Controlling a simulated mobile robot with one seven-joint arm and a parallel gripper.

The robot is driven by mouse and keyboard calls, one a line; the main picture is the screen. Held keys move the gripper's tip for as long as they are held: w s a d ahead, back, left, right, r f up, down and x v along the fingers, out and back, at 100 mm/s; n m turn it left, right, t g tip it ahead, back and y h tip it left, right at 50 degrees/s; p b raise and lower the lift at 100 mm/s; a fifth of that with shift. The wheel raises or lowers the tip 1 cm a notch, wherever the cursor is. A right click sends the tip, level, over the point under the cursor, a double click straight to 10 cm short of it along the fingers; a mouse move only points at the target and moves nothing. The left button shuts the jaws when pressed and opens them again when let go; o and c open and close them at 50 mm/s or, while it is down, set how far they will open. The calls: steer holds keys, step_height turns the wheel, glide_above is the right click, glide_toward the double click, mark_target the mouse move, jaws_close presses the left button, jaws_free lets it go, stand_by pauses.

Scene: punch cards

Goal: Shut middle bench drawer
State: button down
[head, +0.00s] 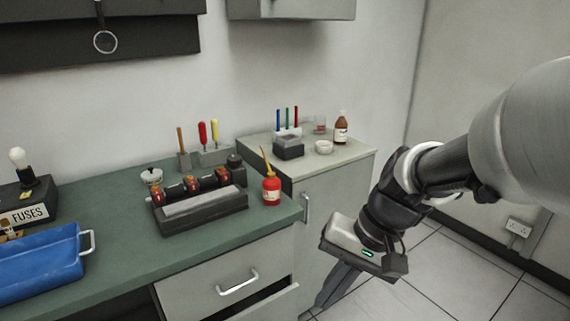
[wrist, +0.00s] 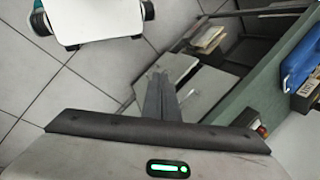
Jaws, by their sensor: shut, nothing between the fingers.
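The bench (head: 110,239) has a green top and grey drawers under its right end. The upper drawer front (head: 200,284), with a silver bar handle (head: 238,283), looks closed. Below it, the middle drawer (head: 275,304) stands out with a dark gap above its front edge; its lower part is cut off by the frame. My gripper (head: 328,301) is shut and empty, pointing down just right of the drawers. In the wrist view its fingers (wrist: 158,82) lie together over pale drawer panels (wrist: 198,92). I cannot tell whether they touch.
A blue tray (head: 40,266), a fuse box (head: 28,203), a rack of dark-red parts (head: 200,209) and a red bottle (head: 271,189) stand on the bench. A grey cabinet (head: 338,187) stands behind on the right. Tiled floor (head: 440,262) is free at the right.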

steer(key=w+a+f+m+t+y, duration=0.1)
steer(key=w+a+f+m+y, duration=0.1)
steer(key=w+f+m+y, duration=0.65)
steer(key=w+a+f+m+t+y, duration=0.25)
steer(key=w+f, duration=0.35)
steer(key=f, duration=0.5)
steer(key=m+t+h+b, duration=0.3)
steer(key=m+t+h, duration=0.2)
steer(key=m+t, duration=0.8)
glide_toward(280, 296)
steer(key=w, duration=0.1)
steer(key=w+a+r+m+g, duration=0.1)
steer(key=w, duration=0.1)
steer(key=w+a+m, duration=0.1)
steer(key=shift+w+a+r+g, duration=0.2)
steer(key=shift+r+g, duration=0.05)
steer(key=shift+g, duration=0.1)
steer(key=shift+w+a+r, duration=0.1)
steer(key=shift+w+a, duration=0.25)
steer(key=shift+w, duration=0.2)
